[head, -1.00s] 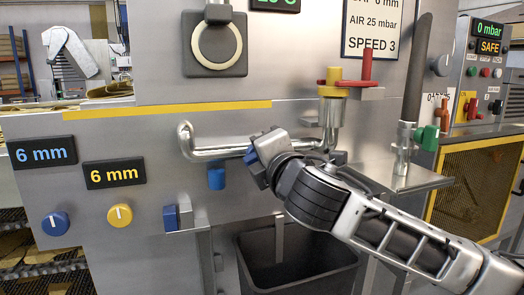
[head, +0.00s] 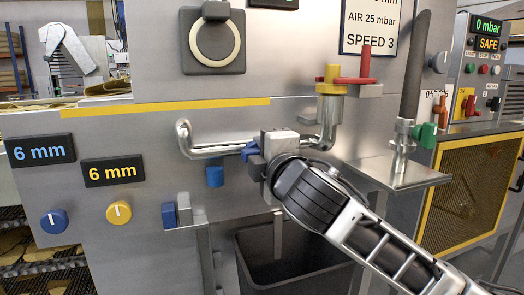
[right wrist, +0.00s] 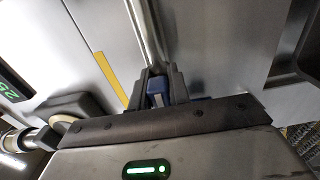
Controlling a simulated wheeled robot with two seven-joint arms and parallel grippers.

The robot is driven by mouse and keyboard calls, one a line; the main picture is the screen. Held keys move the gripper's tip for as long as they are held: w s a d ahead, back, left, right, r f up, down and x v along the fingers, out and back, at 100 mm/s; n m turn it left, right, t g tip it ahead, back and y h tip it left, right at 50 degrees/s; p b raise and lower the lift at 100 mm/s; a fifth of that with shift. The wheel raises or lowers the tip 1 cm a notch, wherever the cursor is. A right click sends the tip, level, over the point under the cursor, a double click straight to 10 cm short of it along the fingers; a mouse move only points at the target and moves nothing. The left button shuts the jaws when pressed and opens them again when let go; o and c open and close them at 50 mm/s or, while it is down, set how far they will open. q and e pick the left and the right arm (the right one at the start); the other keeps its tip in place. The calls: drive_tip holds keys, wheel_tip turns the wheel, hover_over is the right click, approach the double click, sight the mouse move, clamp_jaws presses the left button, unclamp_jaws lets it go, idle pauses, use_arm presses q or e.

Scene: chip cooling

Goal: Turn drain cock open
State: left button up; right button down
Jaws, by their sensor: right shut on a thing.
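A bent steel pipe (head: 220,148) runs along the machine front. It shows in the right wrist view (right wrist: 150,35) leading away from between my fingers. My right gripper (head: 252,157) is at the pipe's middle, coming from the lower right. In the right wrist view the gripper (right wrist: 158,85) is shut on a small blue handle (right wrist: 157,88), most likely the drain cock's. The fingers hide much of this handle, so its exact turn is hard to tell. My left gripper is not in view.
A yellow-capped valve with a red lever (head: 348,81) stands at the pipe's right end. A blue fitting (head: 215,176) hangs below the pipe. A dark bin (head: 290,258) stands underneath.

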drive_tip(key=c, duration=1.3)
unclamp_jaws()
drive_tip(key=b+v, duration=0.1)
drive_tip(key=v, duration=1.5)
